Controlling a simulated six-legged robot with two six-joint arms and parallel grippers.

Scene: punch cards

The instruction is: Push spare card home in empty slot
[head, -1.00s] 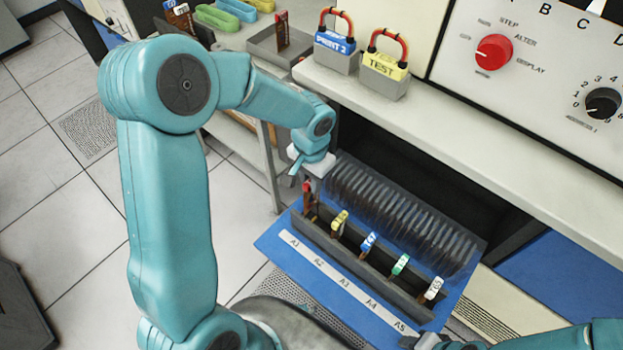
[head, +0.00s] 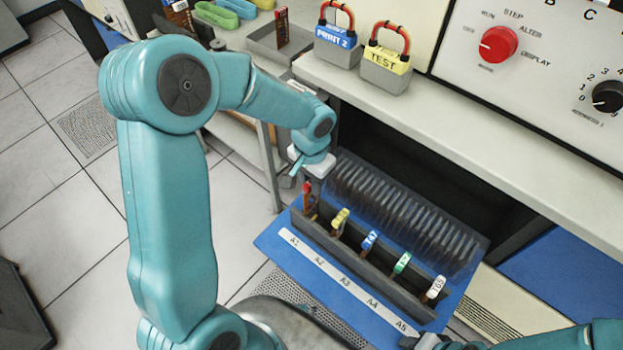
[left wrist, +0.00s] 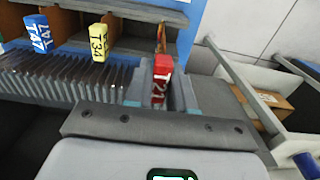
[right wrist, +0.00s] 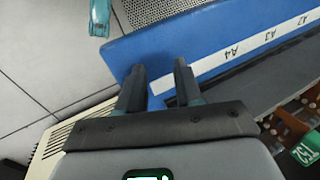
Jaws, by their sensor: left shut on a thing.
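The spare card with the red tag (head: 307,195) stands at the A1 end of the card rack. Its red tag, reading T21, shows in the left wrist view (left wrist: 162,80). My left gripper (head: 302,170) is over that end, with its fingers shut on the red tag. The card's lower part is hidden in the rack, so I cannot tell how deep it sits. The rack (head: 350,255) carries a white label strip A1 to A5 on a blue panel. My right gripper (right wrist: 160,72) is open and empty near the A5 end.
The other positions hold cards tagged yellow T34 (head: 340,219), blue T47 (head: 369,240), green (head: 401,263) and white T65 (head: 436,287). Dark ribs (head: 400,215) lie behind the rack. The counter edge (head: 470,145) overhangs behind, carrying two padlock-like blocks, PRINT 2 (head: 336,45) and TEST (head: 387,68).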

